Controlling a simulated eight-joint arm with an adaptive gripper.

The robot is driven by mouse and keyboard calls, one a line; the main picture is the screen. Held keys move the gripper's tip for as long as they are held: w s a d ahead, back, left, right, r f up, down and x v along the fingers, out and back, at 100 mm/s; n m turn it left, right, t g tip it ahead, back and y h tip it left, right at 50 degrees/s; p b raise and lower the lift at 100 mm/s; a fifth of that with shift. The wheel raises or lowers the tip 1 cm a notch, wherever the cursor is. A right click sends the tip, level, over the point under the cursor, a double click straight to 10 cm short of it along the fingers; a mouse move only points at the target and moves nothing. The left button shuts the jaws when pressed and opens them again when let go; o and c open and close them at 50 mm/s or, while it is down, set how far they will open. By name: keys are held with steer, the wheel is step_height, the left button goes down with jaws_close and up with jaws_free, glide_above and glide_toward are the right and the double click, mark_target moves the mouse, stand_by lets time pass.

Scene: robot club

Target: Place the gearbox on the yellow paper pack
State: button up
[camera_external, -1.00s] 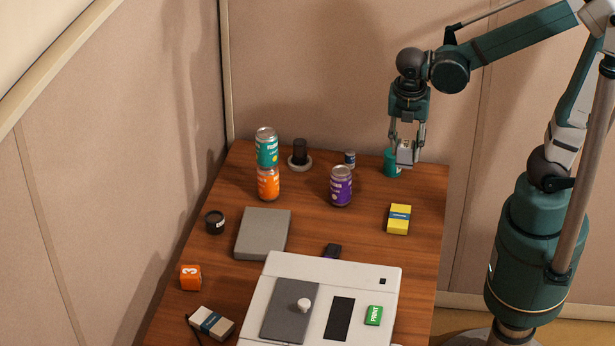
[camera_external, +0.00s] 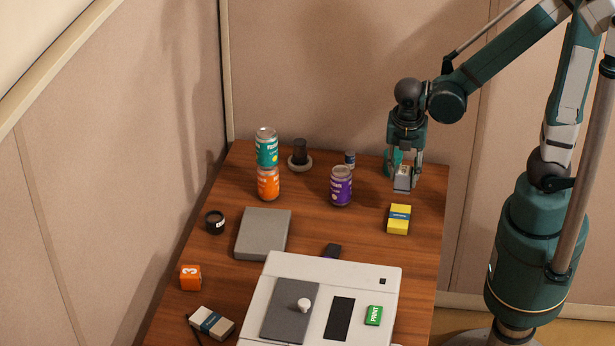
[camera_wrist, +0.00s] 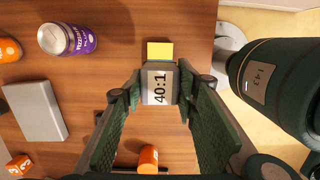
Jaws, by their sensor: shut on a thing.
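My gripper (camera_external: 403,184) is shut on the gearbox (camera_external: 403,172), a small grey-white block. In the wrist view the gearbox (camera_wrist: 160,88) sits between my fingertips (camera_wrist: 160,93) and shows a "40:1" label. It appears held above the table. The yellow paper pack (camera_external: 399,212), with a blue band, lies flat on the table, just in front of my gripper in the outside view. In the wrist view the gearbox hides part of the yellow pack (camera_wrist: 160,50); whether they touch cannot be told there, but they look apart in the outside view.
A purple can (camera_external: 341,187) stands left of my gripper, a small dark can (camera_external: 350,159) behind it. A white machine (camera_external: 365,269) fills the front. Bare wood surrounds the yellow pack.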

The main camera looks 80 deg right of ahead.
mark_target(402, 188)
stand_by(0.3)
steer(key=shift+f+b, duration=0.9)
steer(key=shift+f, duration=2)
steer(key=shift+f+b, duration=0.75)
steer(key=shift+f, duration=1.35)
steer(key=shift+f, duration=0.1)
steer(key=o, duration=0.6)
steer(key=shift+c, duration=0.2)
steer(key=o, duration=0.5)
steer(key=shift+c, duration=0.2)
